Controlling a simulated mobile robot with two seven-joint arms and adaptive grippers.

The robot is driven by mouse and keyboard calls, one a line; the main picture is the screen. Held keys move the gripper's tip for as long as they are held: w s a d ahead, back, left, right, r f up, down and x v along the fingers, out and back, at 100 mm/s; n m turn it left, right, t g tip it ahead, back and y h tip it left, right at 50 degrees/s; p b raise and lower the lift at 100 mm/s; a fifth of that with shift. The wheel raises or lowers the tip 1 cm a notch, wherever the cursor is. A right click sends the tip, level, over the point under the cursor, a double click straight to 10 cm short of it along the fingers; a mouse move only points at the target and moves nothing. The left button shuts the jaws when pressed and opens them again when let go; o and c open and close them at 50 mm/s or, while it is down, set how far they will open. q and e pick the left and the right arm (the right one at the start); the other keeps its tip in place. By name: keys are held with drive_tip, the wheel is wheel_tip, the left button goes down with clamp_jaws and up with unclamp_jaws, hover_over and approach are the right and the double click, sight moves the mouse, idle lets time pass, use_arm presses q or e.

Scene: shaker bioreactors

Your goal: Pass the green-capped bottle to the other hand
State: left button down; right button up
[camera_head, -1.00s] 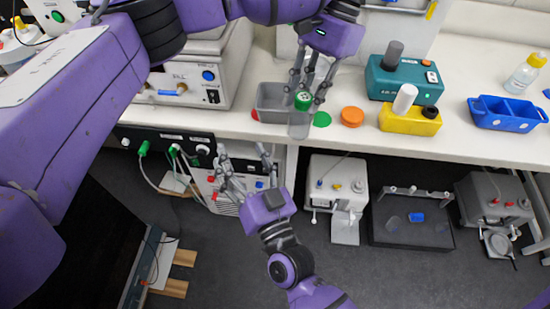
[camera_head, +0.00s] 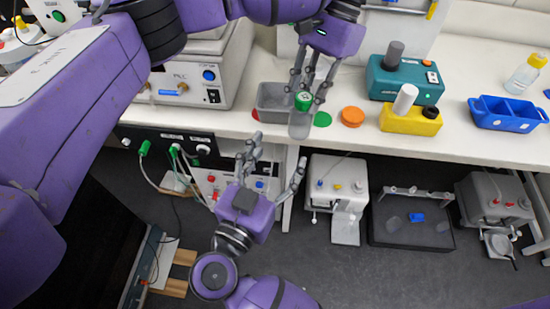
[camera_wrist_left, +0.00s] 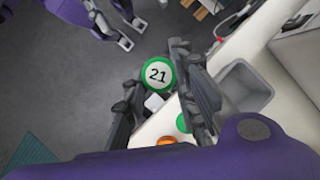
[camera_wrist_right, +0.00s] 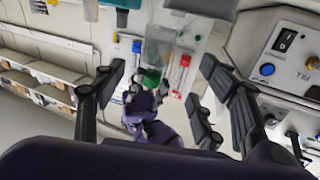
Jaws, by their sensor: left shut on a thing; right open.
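The green-capped bottle (camera_head: 300,128) is clear, with a green lid. It hangs roughly upright at the bench's front edge. My left gripper (camera_head: 306,94) is shut on it near the cap from above. In the left wrist view the cap (camera_wrist_left: 158,74) shows the number 21 between the fingers. My right gripper (camera_head: 276,152) is open and empty, below and left of the bottle and apart from it, fingers pointing up toward the bench edge. In the right wrist view the green cap (camera_wrist_right: 151,79) shows ahead between my open right fingers.
Behind the bottle on the bench are a grey tray (camera_head: 270,112), a green disc (camera_head: 322,120) and an orange lid (camera_head: 352,117). A yellow block (camera_head: 408,122) and a blue rack (camera_head: 506,116) stand to the right. Equipment (camera_head: 336,185) sits under the bench.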

sight(294, 127)
drive_tip(key=x, duration=1.1)
drive_tip(key=shift+w+r, duration=0.1)
drive_tip(key=shift+w, duration=0.2)
drive_tip(key=c, duration=1.4)
use_arm(q)
drive_tip(key=c, duration=1.4)
unclamp_jaws()
drive_tip(key=shift+o, duration=0.2)
drive_tip(key=shift+r, duration=0.1)
